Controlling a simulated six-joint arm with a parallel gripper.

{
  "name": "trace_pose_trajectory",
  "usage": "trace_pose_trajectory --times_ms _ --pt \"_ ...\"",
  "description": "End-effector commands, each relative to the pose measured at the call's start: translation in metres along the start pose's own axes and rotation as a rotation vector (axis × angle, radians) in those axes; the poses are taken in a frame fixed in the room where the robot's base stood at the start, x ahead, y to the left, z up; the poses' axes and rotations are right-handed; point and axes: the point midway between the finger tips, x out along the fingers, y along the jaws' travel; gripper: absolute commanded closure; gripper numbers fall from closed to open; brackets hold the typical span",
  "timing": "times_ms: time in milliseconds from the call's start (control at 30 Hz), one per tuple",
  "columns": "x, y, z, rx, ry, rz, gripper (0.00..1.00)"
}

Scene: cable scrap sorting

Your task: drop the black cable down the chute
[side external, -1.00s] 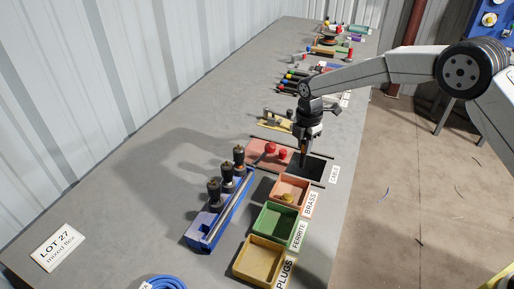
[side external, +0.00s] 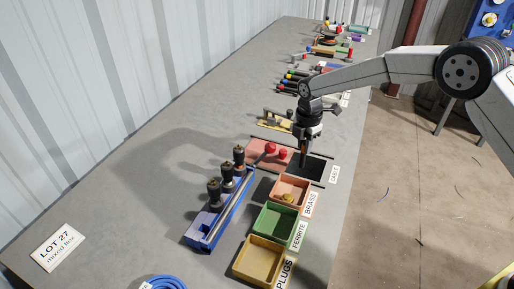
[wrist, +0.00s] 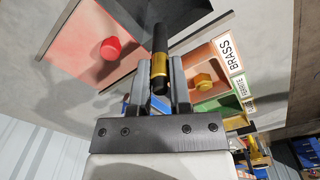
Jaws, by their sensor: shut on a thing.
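A short black cable with a yellow band (wrist: 160,42) stands between the fingers of my gripper (wrist: 167,85) in the wrist view. My gripper is shut on it. In the side external view my gripper (side external: 303,158) points down over the left part of the chute's dark square opening (side external: 316,170), beside the CABLE label (side external: 334,174). The dark opening also shows at the top of the wrist view (wrist: 190,12). The cable is hard to make out in the side view, and its exact height over the opening cannot be told.
A red plate (side external: 258,160) with red knobs lies left of the opening. The BRASS bin (side external: 277,190), FERRITE bin (side external: 262,222) and PLUGS bin (side external: 241,262) line up nearer the camera. A blue rack (side external: 202,236) with dark upright posts stands beside them.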

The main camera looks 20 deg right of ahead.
Motion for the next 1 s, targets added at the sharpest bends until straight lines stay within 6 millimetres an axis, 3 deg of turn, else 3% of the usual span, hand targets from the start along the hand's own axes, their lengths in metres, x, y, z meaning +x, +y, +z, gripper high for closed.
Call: trace_pose_trajectory --times_ms 1000 --pt "0.012 0.000 0.000 0.000 0.000 0.001 1.00"
